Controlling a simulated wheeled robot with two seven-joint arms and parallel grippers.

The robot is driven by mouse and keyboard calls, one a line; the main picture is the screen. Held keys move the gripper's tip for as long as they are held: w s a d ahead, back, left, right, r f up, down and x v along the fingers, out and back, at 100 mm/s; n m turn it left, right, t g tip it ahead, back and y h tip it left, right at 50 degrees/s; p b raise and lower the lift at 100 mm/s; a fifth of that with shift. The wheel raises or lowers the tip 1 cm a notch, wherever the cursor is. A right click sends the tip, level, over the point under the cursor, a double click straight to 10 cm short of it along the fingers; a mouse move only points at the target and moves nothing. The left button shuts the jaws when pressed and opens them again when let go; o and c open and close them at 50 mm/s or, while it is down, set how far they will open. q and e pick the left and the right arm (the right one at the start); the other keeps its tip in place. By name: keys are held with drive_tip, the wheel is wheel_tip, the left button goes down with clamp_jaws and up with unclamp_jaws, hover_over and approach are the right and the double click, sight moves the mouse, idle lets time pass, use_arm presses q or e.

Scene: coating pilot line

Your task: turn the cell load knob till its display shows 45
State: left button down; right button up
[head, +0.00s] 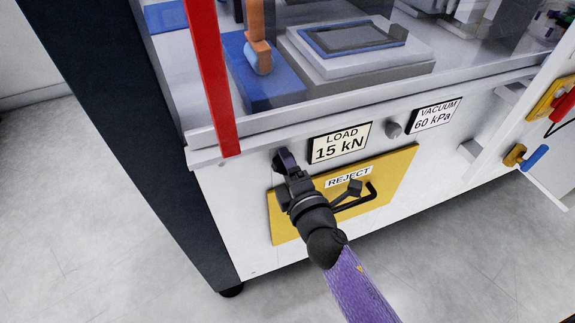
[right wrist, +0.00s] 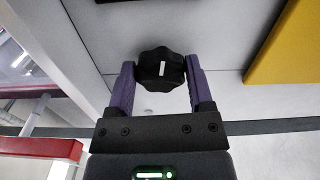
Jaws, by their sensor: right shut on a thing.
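The load display (head: 340,143) on the machine's white front reads "LOAD 15 kN". The load knob (right wrist: 162,70) is a black, lobed knob with a white mark, just left of the display. The mark stands near upright in the right wrist view. My right gripper (head: 284,160) is at the knob, and it also shows in the right wrist view (right wrist: 158,82) with its purple fingers closed on the knob's two sides. In the head view the gripper mostly hides the knob. My left gripper is in neither view.
A second knob (head: 393,130) sits beside the vacuum display (head: 435,115), which reads 60 kPa. Below is a yellow reject panel (head: 395,175) with a black handle (head: 362,199), close under my right gripper. A red post (head: 212,80) rises to the left. A blue handle (head: 536,157) is at right.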

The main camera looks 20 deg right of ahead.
use_arm(q)
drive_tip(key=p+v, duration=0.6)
drive_tip(key=p, duration=0.1)
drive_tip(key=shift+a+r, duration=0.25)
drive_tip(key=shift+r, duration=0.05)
use_arm(e)
drive_tip(key=shift+a+f+m, duration=0.1)
drive_tip(key=shift+m, duration=5)
drive_tip(key=shift+a+f+m, duration=0.1)
drive_tip(key=shift+m, duration=5)
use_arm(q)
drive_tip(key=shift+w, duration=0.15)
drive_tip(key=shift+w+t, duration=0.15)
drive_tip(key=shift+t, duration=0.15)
